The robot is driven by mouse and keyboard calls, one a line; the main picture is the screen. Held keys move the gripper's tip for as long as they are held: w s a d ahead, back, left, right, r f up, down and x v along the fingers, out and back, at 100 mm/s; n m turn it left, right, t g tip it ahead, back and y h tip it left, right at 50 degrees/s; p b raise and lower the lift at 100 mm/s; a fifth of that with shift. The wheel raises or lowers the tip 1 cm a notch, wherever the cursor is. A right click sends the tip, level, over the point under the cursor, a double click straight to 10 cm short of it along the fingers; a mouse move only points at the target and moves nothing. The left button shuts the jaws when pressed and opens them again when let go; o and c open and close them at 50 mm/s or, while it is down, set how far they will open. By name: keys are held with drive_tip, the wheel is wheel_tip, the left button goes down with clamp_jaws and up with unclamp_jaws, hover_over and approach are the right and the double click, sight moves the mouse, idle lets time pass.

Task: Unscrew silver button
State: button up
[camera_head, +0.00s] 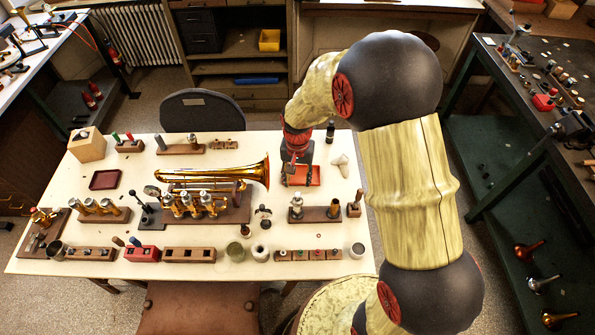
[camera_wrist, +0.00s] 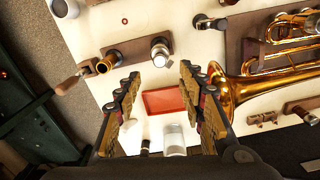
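My gripper (camera_head: 297,158) is open and empty above the back right of the table. In the wrist view its two fingers (camera_wrist: 161,75) stand wide apart over a red tray (camera_wrist: 165,101). A silver-topped valve piece (camera_wrist: 160,50) stands upright on a wooden block (camera_wrist: 135,46), just beyond the fingertips; in the head view this piece (camera_head: 297,204) is in front of my gripper. A silver button cannot be told apart at this size. The brass horn (camera_head: 215,177) lies on a holder to the left of my gripper, with valve parts (camera_head: 193,205) in front of it.
Wooden racks (camera_head: 308,255) and small pots (camera_head: 260,252) line the front of the table (camera_head: 90,235). A white cone-shaped piece (camera_head: 341,163) stands right of my gripper. A dark chair (camera_head: 204,106) is behind the table. Bare tabletop shows between the horn and the back racks.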

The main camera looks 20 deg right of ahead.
sight(298, 194)
drive_tip(key=shift+f+b, duration=0.3)
drive_tip(key=shift+f, duration=3.6)
drive_tip(key=c, duration=0.3)
drive_tip(key=c, duration=0.7)
clamp_jaws()
drive_tip(key=shift+o, duration=1.5)
unclamp_jaws()
clamp_jaws()
